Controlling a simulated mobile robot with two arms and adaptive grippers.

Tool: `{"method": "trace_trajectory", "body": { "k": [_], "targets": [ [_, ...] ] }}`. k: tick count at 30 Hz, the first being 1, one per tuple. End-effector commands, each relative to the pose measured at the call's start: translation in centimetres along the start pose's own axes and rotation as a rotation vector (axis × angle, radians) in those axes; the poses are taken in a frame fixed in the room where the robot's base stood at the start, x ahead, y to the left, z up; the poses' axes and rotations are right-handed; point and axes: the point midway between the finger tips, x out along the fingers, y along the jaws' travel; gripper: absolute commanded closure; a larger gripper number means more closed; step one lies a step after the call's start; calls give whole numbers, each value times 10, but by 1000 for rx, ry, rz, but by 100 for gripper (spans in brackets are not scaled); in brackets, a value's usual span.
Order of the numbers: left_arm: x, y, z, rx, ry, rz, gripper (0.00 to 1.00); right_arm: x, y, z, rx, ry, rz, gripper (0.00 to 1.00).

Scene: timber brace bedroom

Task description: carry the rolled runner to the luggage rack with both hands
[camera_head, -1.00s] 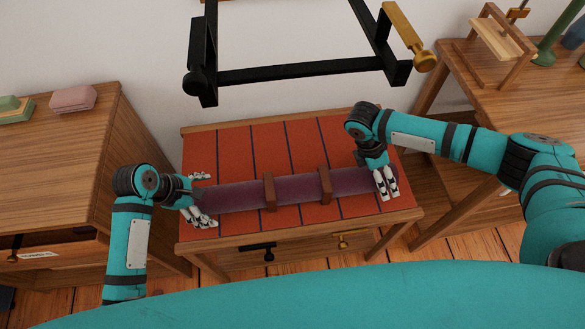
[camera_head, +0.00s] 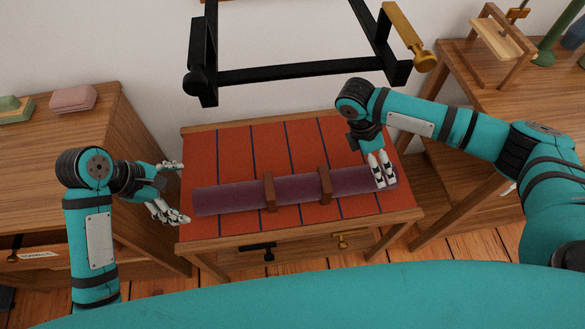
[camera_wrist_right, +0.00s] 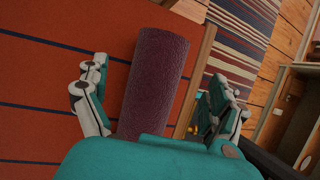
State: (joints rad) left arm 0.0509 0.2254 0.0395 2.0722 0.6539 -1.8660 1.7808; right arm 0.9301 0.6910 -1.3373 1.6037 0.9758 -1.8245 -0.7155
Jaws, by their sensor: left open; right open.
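The rolled runner (camera_head: 235,197) is a purple-maroon cylinder. It lies across a low wooden stand with an orange-red, dark-striped top (camera_head: 220,150), which may be the luggage rack. My right gripper (camera_head: 383,172) is open over the roll's right end. In the right wrist view the roll (camera_wrist_right: 155,75) runs between its spread fingers (camera_wrist_right: 158,103); contact cannot be told.
A black frame (camera_head: 300,72) with a brass handle (camera_head: 410,40) hangs over the stand's back. A wooden cabinet (camera_head: 60,150) with pink and green blocks stands left. A wooden table (camera_head: 475,85) stands right. A striped rug (camera_wrist_right: 240,45) shows in the right wrist view.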

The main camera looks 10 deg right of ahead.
Motion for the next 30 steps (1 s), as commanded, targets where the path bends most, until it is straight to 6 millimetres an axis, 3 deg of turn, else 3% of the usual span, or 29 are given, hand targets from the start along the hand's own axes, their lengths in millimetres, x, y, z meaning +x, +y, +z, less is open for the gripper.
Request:
{"method": "trace_trajectory", "body": {
  "k": [3,9,30],
  "targets": [
    [0,0,0,0,0,0,3,-25,1,-1,-2,2,3,5],
    [0,0,0,0,0,0,3,-50,0,-1,-1,1,0,5],
    [0,0,0,0,0,0,3,-56,0,0,-1,0,-2,5]
  ]
}}
